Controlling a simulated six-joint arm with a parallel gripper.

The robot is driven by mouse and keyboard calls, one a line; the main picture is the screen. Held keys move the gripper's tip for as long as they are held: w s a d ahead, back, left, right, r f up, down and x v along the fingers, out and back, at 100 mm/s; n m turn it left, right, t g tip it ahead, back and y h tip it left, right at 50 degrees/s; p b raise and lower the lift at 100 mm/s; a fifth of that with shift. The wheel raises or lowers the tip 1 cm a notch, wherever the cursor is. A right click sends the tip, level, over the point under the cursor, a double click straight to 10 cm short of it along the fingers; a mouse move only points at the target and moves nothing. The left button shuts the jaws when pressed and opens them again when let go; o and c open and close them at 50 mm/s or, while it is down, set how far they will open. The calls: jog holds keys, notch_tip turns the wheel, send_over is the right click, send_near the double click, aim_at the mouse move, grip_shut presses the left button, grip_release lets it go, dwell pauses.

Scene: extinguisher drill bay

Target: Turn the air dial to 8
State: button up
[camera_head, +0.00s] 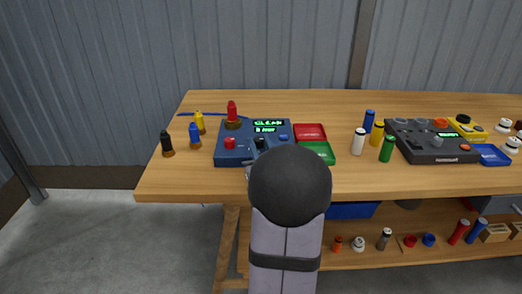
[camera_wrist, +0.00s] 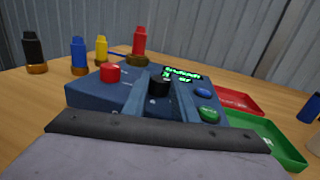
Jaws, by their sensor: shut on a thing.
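The blue console (camera_head: 224,156) stands on the bench, and it also shows in the wrist view (camera_wrist: 86,96). Its green-lit display (camera_head: 267,125) has two lines of text, too small to read surely. The black dial (camera_wrist: 158,83) stands on the console top, right of a red knob (camera_wrist: 110,73); it shows in the head view too (camera_head: 260,143). My gripper (camera_wrist: 159,92) is shut on the dial, one finger on each side of it. The dial's pointer and scale cannot be made out. My arm hides the console's front right in the head view.
A red tray (camera_head: 311,132) and a green tray (camera_head: 319,153) lie right of the console. Black (camera_head: 167,143), blue (camera_head: 195,135), yellow (camera_head: 199,121) and red (camera_head: 232,112) cylinders stand left of and behind it. A dark console (camera_head: 437,151) stands farther right.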

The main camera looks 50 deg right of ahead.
jog(key=shift+h, duration=0.3)
jog(key=o, duration=1)
jog(key=shift+o, duration=0.2)
jog(key=shift+b+v, duration=0.35)
jog(key=shift+v, duration=3.3)
jog(key=shift+r, duration=0.15)
